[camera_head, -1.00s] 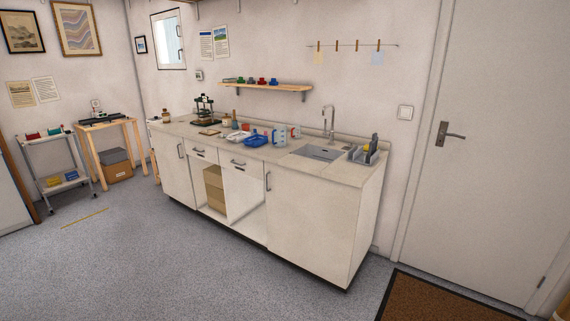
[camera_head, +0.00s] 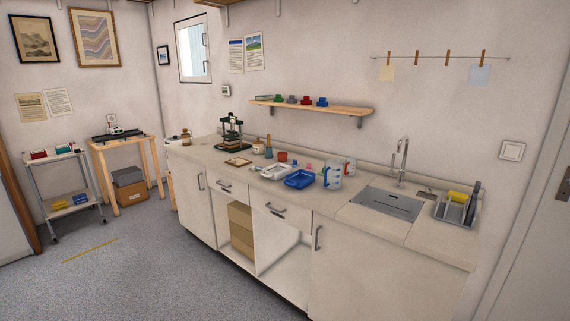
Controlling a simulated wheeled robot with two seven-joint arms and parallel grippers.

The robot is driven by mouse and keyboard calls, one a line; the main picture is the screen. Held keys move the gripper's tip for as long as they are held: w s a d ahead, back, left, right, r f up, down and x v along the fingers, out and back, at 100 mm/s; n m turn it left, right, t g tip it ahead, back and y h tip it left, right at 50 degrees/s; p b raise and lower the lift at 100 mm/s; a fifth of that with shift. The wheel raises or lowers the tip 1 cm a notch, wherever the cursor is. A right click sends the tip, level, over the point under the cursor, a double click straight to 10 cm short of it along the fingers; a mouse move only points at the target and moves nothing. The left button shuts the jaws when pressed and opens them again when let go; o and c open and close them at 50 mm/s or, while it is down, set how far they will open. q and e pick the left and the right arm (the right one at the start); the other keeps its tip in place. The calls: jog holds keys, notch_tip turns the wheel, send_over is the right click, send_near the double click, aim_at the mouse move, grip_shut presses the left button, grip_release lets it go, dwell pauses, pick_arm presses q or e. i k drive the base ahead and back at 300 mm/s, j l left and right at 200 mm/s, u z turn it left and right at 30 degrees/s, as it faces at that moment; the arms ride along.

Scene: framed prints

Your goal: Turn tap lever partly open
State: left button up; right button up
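The chrome tap (camera_head: 402,161) stands upright behind the sink, near the right end of the counter against the wall. Its lever is too small to make out, so I cannot tell its position. The grey sink (camera_head: 388,203) is set into the countertop in front of the tap. Neither of my grippers shows in the head view.
The long white counter (camera_head: 345,225) has a clear front edge. A dish rack (camera_head: 455,213) with a yellow item stands right of the sink. Measuring jugs (camera_head: 333,175) and a blue tray (camera_head: 299,179) lie left of it. Open grey floor (camera_head: 150,265) lies in front.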

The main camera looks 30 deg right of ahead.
aim_at(394, 154)
jog(key=i+j+z, duration=0.1)
jog(key=i+z, duration=0.35)
jog(key=i+j+z, duration=0.15)
jog(key=z, duration=0.3)
jog(key=i+j+z, duration=0.4)
